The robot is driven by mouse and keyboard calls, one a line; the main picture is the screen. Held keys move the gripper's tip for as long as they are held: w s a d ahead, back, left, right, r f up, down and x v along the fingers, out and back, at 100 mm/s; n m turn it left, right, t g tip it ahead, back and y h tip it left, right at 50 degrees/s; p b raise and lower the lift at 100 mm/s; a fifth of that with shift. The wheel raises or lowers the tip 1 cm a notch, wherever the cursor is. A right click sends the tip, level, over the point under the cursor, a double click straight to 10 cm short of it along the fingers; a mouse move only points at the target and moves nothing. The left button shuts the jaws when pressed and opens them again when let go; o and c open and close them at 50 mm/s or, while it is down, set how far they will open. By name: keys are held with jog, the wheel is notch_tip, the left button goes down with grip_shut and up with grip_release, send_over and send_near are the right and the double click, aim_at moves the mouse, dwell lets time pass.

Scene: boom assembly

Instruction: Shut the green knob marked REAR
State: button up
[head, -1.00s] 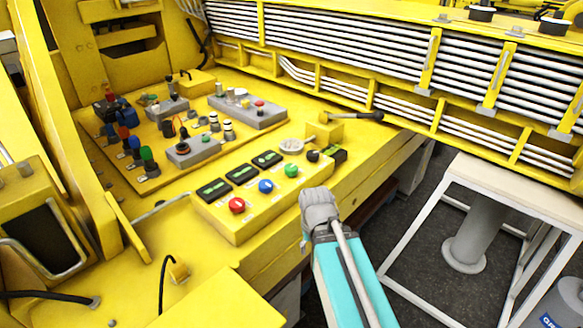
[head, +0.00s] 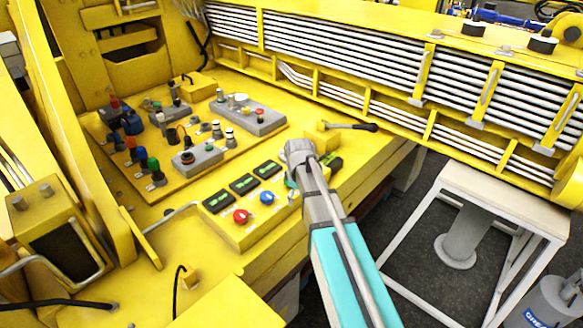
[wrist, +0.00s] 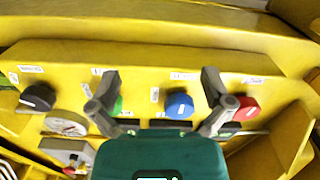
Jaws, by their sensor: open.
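The green knob (wrist: 118,105) sits on the yellow control box (wrist: 170,66). In the wrist view it is partly hidden behind the left finger of my gripper (wrist: 160,88). My gripper is open, with nothing held. The blue knob (wrist: 180,106) shows between the two fingers, nearer the right one. I cannot tell whether a finger touches the green knob. In the head view my wrist covers most of the green knob and the fingers, over the right part of the control box (head: 226,236).
A red knob (wrist: 246,108) lies just right of the right finger. A black knob (wrist: 38,97) and a round gauge (wrist: 66,123) are to the left. Other switch boxes (head: 195,158) stand behind, and a black-handled lever (head: 352,127) sticks out to the right.

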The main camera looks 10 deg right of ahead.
jog(key=w+r+n+p, duration=0.7)
jog(key=w+r, duration=0.3)
jog(key=w, duration=0.3)
jog(key=shift+w+p, duration=0.25)
jog(key=shift+p, duration=0.45)
jog(key=shift+f, duration=0.15)
notch_tip(320, 180, down, 14)
jog(key=b, duration=1.3)
jog(key=shift+r+b, duration=0.2)
jog(key=shift+b, duration=0.2)
